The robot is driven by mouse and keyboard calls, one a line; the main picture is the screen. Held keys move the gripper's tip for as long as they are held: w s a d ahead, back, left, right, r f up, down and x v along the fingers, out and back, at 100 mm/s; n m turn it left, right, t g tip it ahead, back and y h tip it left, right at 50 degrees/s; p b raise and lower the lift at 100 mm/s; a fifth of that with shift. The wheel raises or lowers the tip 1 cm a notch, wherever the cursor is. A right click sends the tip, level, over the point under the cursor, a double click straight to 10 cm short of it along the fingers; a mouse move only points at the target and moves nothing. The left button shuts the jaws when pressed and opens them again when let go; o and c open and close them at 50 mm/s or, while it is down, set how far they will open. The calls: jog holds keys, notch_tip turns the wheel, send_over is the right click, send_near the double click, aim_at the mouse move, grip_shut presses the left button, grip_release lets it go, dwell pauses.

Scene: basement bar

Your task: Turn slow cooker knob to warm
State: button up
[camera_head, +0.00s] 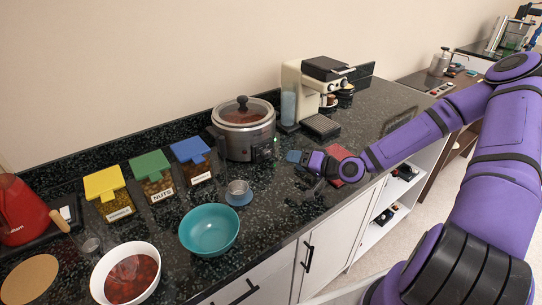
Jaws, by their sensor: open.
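The slow cooker (244,137) is a round silver and dark pot with a glass lid and black lid knob, standing on the black speckled counter toward the back. Its control knob (257,154) is a small dark shape low on the front right side; its setting is too small to read. My gripper (301,170) is open and empty, over the counter to the right and in front of the cooker. It points left and is apart from the knob. My purple arm reaches in from the right.
A coffee machine (320,88) stands right of the cooker. Containers with yellow, green and blue lids (190,152), a small metal cup (238,189), a teal bowl (210,231), a white bowl (128,272) and a red kettle (22,212) occupy the left. A red item (338,152) lies behind my wrist.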

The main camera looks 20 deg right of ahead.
aim_at(269, 155)
jog(key=x, duration=1)
jog(key=shift+w+a, duration=0.2)
jog(key=shift+w, duration=0.15)
jog(key=c, duration=0.9)
